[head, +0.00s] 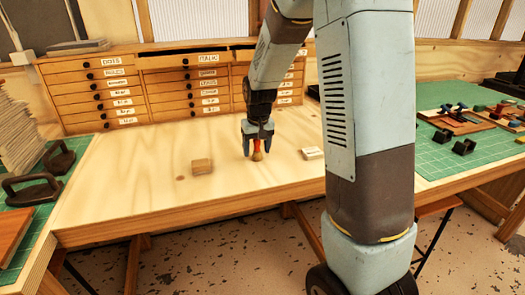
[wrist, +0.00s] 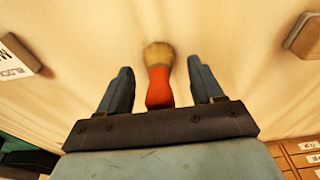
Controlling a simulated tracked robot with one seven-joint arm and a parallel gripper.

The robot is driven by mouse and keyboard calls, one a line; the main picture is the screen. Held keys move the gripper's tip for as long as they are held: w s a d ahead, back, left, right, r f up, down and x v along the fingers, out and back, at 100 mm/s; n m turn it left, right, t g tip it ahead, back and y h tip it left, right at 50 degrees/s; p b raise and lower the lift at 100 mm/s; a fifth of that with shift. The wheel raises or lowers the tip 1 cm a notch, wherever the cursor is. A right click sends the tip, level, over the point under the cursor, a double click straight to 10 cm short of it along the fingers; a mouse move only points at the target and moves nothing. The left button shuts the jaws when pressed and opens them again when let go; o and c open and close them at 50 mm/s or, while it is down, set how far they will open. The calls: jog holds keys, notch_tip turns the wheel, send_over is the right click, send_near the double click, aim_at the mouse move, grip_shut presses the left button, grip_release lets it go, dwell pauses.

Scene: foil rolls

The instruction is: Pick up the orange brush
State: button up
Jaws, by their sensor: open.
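The orange brush (wrist: 160,86) shows in the wrist view as an orange-red handle with a tan, rounded end. It lies between the two fingers of my open gripper (wrist: 158,88), with a gap on each side. In the head view the brush (head: 257,148) stands roughly upright on the pale wooden table, its tan end low. My gripper (head: 257,140) is above and around its upper part, fingers pointing down. The top of the brush is hidden by the gripper.
A wooden block (head: 202,166) sits left of the gripper, and a pale labelled block (head: 312,153) sits right. A drawer cabinet (head: 165,90) stands behind. Green mats lie at both sides, the left one with dark handled tools (head: 32,188). The table front is clear.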

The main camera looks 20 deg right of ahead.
jog(key=shift+f, duration=0.25)
jog(key=shift+c, duration=0.3)
jog(key=c, duration=1)
jog(key=shift+r, duration=0.1)
